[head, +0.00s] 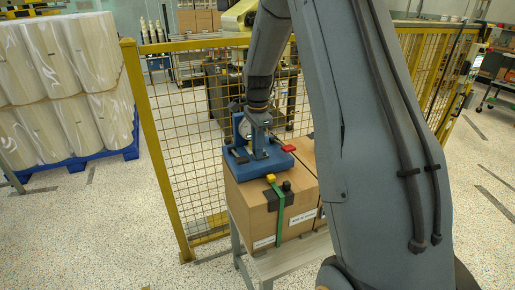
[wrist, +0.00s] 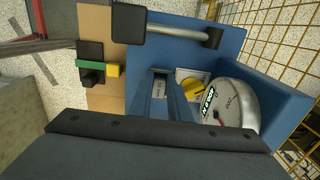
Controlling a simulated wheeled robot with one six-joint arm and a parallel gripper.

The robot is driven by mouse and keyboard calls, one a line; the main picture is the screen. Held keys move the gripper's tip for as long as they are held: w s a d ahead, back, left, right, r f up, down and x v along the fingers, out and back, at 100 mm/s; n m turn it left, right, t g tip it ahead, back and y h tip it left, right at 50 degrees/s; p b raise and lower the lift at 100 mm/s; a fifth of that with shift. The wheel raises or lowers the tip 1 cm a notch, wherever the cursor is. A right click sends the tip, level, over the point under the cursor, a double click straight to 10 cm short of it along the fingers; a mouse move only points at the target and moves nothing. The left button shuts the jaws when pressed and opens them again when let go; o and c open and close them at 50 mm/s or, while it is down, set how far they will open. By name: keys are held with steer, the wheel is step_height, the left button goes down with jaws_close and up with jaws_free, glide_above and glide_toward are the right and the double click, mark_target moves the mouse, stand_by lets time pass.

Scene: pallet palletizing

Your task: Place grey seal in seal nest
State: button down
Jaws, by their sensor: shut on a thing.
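A blue fixture (head: 258,160) with a round white gauge sits on top of a cardboard box. The fixture (wrist: 225,50) and its gauge (wrist: 236,102) fill much of the wrist view. My gripper (head: 259,122) is down at the fixture, close beside the gauge. In the wrist view my gripper (wrist: 161,82) is shut on a small piece, mostly hidden, which I take to be the grey seal. A yellow part (wrist: 194,89) is beside the gauge. I cannot make out the seal nest for certain.
The cardboard box (head: 250,205) stands on a grey stand (head: 285,263). A green strap (head: 281,215), a yellow piece (head: 271,178) and a black knob (head: 286,187) are on it. A red lever (head: 288,148) sticks out right. A yellow mesh fence (head: 180,130) rises close behind.

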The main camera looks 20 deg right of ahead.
steer(key=shift+s+f, duration=0.25)
steer(key=shift+f, duration=0.4)
steer(key=c, duration=1.7)
jaws_free()
steer(key=shift+f, duration=0.1)
steer(key=shift+o, duration=0.2)
step_height(320, 180, up, 14)
steer(key=b, duration=0.3)
steer(key=s+a+f+n, duration=0.4)
steer(key=s+n, duration=0.2)
steer(key=s, duration=0.2)
steer(key=s+a+f+n, duration=0.3)
steer(key=s+n, duration=0.3)
steer(key=s, duration=0.3)
steer(key=s+a+f+n, duration=0.4)
steer(key=s+f+n, duration=0.2)
steer(key=s, duration=0.2)
steer(key=shift+s+a+t, duration=0.15)
steer(key=shift+a+t, duration=0.15)
